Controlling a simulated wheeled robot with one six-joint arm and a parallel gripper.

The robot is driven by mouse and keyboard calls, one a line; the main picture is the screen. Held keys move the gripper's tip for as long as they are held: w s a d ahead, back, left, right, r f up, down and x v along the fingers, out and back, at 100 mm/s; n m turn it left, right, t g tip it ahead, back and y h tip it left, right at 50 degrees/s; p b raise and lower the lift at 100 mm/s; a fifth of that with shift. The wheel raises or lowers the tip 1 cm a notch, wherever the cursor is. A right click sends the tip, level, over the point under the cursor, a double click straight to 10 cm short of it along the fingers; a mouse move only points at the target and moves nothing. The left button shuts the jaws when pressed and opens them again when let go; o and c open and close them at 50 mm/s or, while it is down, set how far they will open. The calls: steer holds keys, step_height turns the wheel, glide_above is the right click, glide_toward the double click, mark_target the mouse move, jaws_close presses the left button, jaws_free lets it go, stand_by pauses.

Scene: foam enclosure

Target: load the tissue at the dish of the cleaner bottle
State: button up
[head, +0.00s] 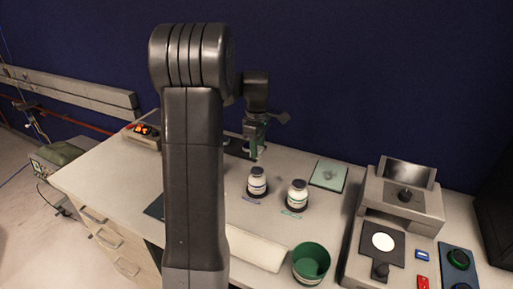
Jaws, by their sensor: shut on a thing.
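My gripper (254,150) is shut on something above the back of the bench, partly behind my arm. What it holds is small and dark greenish and cannot be made out clearly. Two white bottles with dark caps stand upright in front of it. The left bottle (258,182) has a dark label and a purple tag in front. Each stands on a dark round base or dish, mostly hidden by the bottle. I cannot read which is the cleaner. No tissue can be clearly identified.
A pale green square plate (329,174) lies behind the right bottle. A green cup (311,262) and a white long block (256,248) are at the front. A grey device (417,203) fills the right side. A box with lit buttons (143,130) is at the back left.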

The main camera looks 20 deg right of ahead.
mark_target(257, 170)
steer(key=shift+f+b, duration=2.05)
steer(key=shift+f, duration=0.75)
steer(key=shift+f+b, duration=0.55)
steer(key=shift+f, duration=0.5)
steer(key=shift+r+p, duration=2.85)
steer(key=shift+r, duration=0.75)
steer(key=shift+s+a+f, duration=0.1)
steer(key=shift+f, duration=0.05)
